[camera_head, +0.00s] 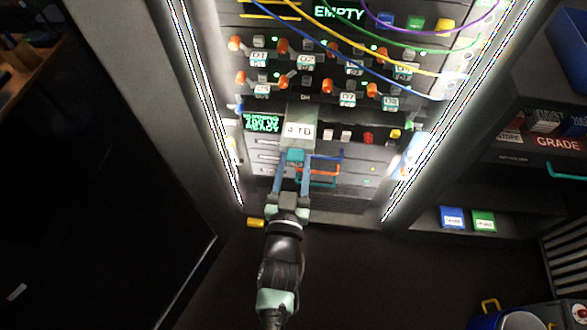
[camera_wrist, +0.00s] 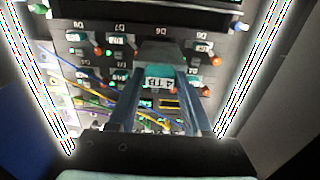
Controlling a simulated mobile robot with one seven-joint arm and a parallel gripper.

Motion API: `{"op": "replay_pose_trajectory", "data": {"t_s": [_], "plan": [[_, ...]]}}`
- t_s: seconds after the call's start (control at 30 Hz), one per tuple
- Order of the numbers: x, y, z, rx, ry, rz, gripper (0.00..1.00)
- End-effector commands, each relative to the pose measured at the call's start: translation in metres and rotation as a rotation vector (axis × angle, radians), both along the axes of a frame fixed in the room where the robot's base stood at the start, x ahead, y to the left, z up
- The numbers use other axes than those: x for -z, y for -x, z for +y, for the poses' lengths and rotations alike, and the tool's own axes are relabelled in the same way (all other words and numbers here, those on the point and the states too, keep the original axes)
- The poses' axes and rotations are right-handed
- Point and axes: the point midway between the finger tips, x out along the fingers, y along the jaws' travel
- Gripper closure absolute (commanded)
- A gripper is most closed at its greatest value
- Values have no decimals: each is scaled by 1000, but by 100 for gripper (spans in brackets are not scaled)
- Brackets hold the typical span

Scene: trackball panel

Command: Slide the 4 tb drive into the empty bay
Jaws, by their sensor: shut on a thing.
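The 4 TB drive (camera_head: 300,114) is a grey block with a white "4 TB" label and a teal part at its near end. My gripper (camera_head: 294,160) is shut on that near end, with one blue finger on each side. The drive stands in front of the lit rack panel, below the rows of orange knobs. In the wrist view, the drive (camera_wrist: 165,55) points away between the fingers of my gripper (camera_wrist: 162,85), its label upside down. The drive hides the panel behind it. I cannot make out the empty bay or whether the drive touches the rack.
A green "EMPTY" sign (camera_head: 338,13) glows high on the rack. A small green screen (camera_head: 261,122) is left of the drive. Bright light strips (camera_head: 205,100) edge the rack.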

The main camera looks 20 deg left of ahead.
Motion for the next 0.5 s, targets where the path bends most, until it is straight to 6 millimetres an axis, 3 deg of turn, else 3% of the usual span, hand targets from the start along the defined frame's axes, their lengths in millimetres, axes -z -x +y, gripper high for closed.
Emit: {"op": "replay_pose_trajectory", "data": {"t_s": [0.2,0.5], "plan": [[-1,-22,6,1,-1,-5,100],[-1,-40,11,1,-1,-4,100]]}}
